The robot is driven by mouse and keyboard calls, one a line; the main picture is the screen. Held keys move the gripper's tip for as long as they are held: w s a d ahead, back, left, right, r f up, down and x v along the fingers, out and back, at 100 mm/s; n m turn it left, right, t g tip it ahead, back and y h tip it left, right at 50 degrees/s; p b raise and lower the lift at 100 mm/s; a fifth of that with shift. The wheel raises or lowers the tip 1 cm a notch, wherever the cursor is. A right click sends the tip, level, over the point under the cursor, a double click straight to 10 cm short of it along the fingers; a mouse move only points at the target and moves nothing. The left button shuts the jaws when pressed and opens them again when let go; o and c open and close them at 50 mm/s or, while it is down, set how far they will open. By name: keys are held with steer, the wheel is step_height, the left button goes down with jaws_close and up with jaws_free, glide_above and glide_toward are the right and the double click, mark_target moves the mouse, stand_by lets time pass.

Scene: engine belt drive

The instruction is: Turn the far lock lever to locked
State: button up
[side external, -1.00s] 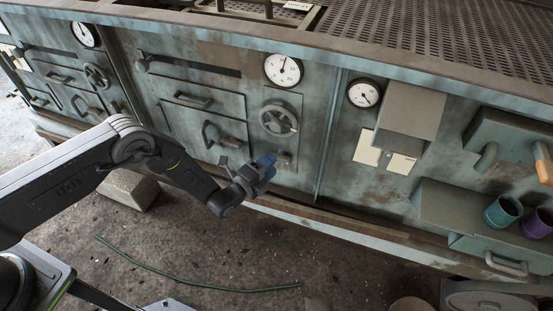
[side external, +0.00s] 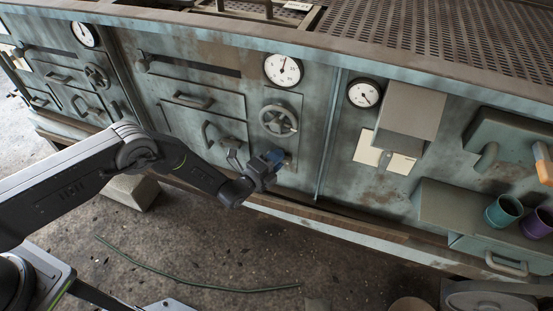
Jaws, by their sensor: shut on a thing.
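My gripper (side external: 274,157), with blue on its fingers, is at the front panel below a handwheel. It is shut on a small lever (side external: 287,161) there, mostly hidden behind the fingers. Which way this lever points cannot be told. I cannot tell for sure whether it is the far lock lever, as no label shows on it. Two other lever-like handles show at the right: a grey one (side external: 487,157) and one with an orange end (side external: 544,171).
The spoked handwheel (side external: 278,120) is just above my gripper, with a round gauge (side external: 283,70) over it. A drawer handle (side external: 208,133) is to the left. A grey box (side external: 408,110) juts out at right. Green (side external: 503,211) and purple (side external: 537,223) cups stand further right.

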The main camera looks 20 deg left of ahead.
jaws_close()
steer(key=shift+n, duration=0.3)
steer(key=n+t, duration=0.1)
steer(key=n, duration=0.3)
steer(key=shift+f+n+t, duration=0.15)
steer(key=shift+n+t, duration=0.15)
steer(key=shift+t, duration=0.1)
steer(key=n, duration=0.2)
steer(key=n+t, duration=0.1)
steer(key=n, duration=0.1)
steer(key=shift+d+t+y, duration=0.1)
steer(key=shift+t+y, duration=0.2)
steer(key=shift+y, duration=0.1)
steer(key=n+t+y, duration=0.1)
steer(key=n, duration=0.2)
steer(key=n+t+y, duration=0.1)
steer(key=n+y, duration=0.1)
steer(key=n, duration=0.2)
steer(key=shift+d+n, duration=0.1)
steer(key=shift+n, duration=0.2)
steer(key=shift+n+t+y, duration=0.15)
steer(key=shift+n+y, duration=0.55)
steer(key=shift+n, duration=0.65)
steer(key=shift+n+t+y, duration=0.15)
steer(key=shift+n+y, duration=0.55)
steer(key=shift+n, duration=0.65)
